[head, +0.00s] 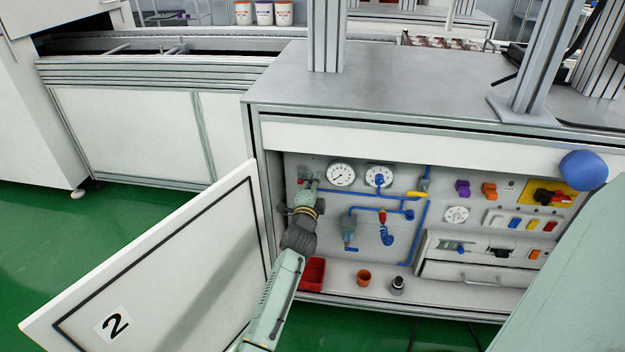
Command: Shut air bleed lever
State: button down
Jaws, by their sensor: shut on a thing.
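My gripper (308,184) is inside the open cabinet, at the upper left of its back panel, at the left end of a blue pipe (350,192). It is shut on what looks like the air bleed lever. Only a small red part (301,182) shows beside the fingers; the gripper hides most of the lever, so its angle cannot be told.
The white cabinet door (160,265), marked 2, stands open on the left, close to my arm. Two gauges (341,174) sit right of my gripper. A red bin (312,274), an orange cup (364,277) and a dark fitting (397,285) stand on the cabinet floor.

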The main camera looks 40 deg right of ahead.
jog(key=shift+f+m, duration=0.25)
jog(key=shift+m, duration=0.65)
jog(key=c, duration=1.6)
grip_release()
jog(key=shift+f, duration=0.1)
jog(key=v, duration=0.7)
jog(key=shift+s+a, duration=0.15)
jog(key=shift+s, duration=0.1)
